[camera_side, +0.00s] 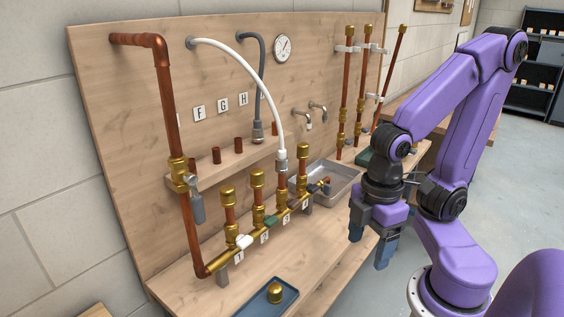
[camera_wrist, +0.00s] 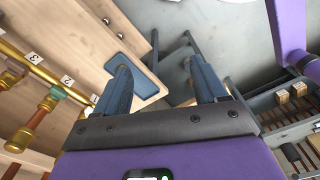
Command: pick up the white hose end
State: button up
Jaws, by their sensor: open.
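The white hose (camera_side: 260,75) leaves the wooden wall panel at the upper left in the side view and arcs down to the right. Its end, with a metal nut (camera_side: 281,164), is at the top of a riser on the brass manifold (camera_side: 262,234). Whether it is joined there or only rests there I cannot tell. My gripper (camera_side: 370,241) is open and empty, pointing down, to the right of the hose end and lower, apart from it. In the wrist view my open fingers (camera_wrist: 159,68) have nothing between them, and the white hose does not show.
A grey hose (camera_side: 259,90) hangs behind the white one. A copper pipe (camera_side: 176,130) with a valve stands left. Several brass-topped risers flank the hose end. A metal sink (camera_side: 335,179) lies behind, and a blue tray (camera_side: 265,308) sits on the bench front.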

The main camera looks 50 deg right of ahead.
jog(key=w+a+r+n, duration=0.1)
jog(key=w+r, duration=0.2)
jog(key=w, duration=0.2)
jog(key=w+a+r, duration=0.2)
jog(key=w, duration=0.3)
notch_tip(320, 180, up, 12)
jog(key=n+y, duration=0.1)
jog(key=n, duration=0.6)
send_over(282, 149)
jog(key=w+d, duration=0.1)
jog(key=d, duration=0.1)
jog(key=f, duration=0.3)
jog(key=a+f, duration=0.1)
jog(key=f, duration=0.7)
jog(key=shift+s+a+f, duration=0.1)
jog(key=shift+s+a, duration=0.1)
jog(key=shift+a, duration=0.2)
jog(key=shift+s+a+f, duration=0.15)
jog(key=shift+s+f, duration=0.05)
jog(key=shift+f, duration=1.15)
jog(key=shift+s+a+f, duration=0.1)
jog(key=shift+s+f, duration=0.05)
jog(key=shift+f, duration=1.15)
jog(key=c, duration=1.2)
